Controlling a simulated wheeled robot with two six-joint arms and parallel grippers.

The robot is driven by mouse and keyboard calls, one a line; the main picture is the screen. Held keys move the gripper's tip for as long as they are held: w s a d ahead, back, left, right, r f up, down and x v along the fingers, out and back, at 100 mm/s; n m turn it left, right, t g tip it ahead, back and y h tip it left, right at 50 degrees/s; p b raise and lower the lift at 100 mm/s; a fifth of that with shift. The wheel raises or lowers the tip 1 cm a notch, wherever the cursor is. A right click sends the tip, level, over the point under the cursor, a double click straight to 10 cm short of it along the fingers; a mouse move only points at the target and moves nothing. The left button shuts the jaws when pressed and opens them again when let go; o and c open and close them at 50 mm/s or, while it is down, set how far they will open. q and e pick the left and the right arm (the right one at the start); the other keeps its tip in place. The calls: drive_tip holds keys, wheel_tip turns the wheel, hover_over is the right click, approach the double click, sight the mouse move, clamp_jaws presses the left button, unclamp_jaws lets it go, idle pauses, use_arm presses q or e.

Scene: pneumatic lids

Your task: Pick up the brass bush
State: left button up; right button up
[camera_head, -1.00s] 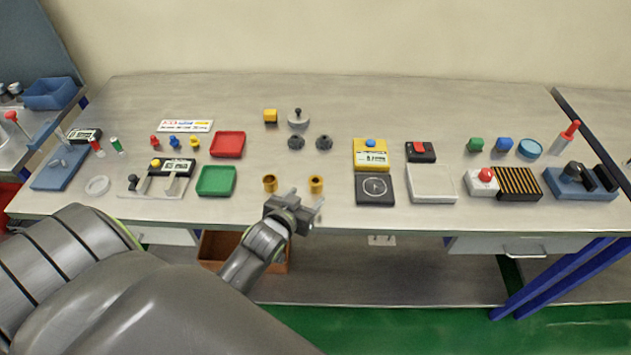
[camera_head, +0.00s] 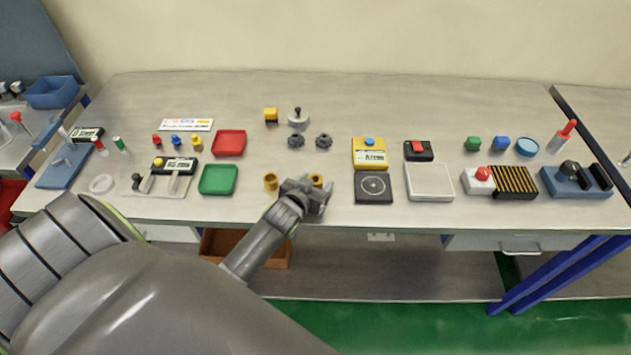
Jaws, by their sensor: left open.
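Two small brass-coloured bushes stand near the front edge of the metal bench (camera_head: 420,95). The left brass bush (camera_head: 270,181) is in clear view, upright and just left of my gripper. The right brass bush (camera_head: 317,179) is partly hidden behind my left gripper's jaws. My left gripper (camera_head: 316,190) is open and comes in from the front, with its fingers at or just in front of the right bush. I cannot tell whether the bush is between the fingers or whether they touch it. My right gripper is not in view.
A green tray (camera_head: 218,180) and a red tray (camera_head: 229,144) lie to the left. Two dark knobbed parts (camera_head: 296,141) stand behind the bushes. A black square pad (camera_head: 373,189) and a yellow device (camera_head: 369,156) are to the right. Bare bench lies between.

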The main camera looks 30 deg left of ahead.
use_arm(q)
drive_tip(key=shift+r, duration=0.1)
drive_tip(key=c, duration=1.2)
